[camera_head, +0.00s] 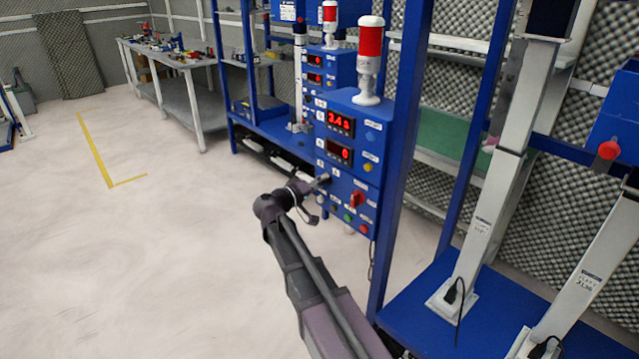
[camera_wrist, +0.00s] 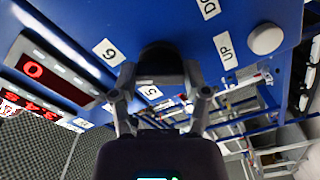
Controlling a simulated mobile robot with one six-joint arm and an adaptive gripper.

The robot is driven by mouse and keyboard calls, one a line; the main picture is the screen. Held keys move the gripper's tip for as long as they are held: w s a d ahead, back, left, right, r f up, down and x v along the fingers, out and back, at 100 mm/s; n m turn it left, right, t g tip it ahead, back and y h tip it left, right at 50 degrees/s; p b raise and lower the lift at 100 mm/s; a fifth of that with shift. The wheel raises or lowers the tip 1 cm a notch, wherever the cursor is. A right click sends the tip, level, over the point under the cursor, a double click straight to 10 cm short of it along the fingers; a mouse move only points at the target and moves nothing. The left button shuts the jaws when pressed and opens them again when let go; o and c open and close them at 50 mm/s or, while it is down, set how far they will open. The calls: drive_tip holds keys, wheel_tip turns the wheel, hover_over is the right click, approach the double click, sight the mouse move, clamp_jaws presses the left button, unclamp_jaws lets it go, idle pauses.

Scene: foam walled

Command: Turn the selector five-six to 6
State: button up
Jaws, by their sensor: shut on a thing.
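The selector five-six is a black knob (camera_wrist: 160,60) on the blue control panel (camera_head: 325,215). In the wrist view a white label "6" (camera_wrist: 108,52) is to its left and a label "5" (camera_wrist: 150,92) is just below it. My gripper (camera_wrist: 160,80) has its two fingers on either side of the knob and is shut on it. In the head view my gripper (camera_head: 321,180) reaches the left part of the panel front and largely hides the knob. I cannot tell which label the knob points to.
The panel has a red rotary switch (camera_head: 356,199), a green button (camera_head: 348,218) and red displays (camera_head: 341,123) close by. In the wrist view a white round button (camera_wrist: 265,39) is beside the "UP" label. A blue post (camera_head: 405,130) stands right of the panel. The floor at left is clear.

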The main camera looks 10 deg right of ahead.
drive_tip(key=shift+d, duration=0.1)
drive_tip(key=o, duration=1.2)
drive_tip(key=shift+c, duration=0.2)
drive_tip(key=shift+s, duration=0.1)
drive_tip(key=v, duration=1.2)
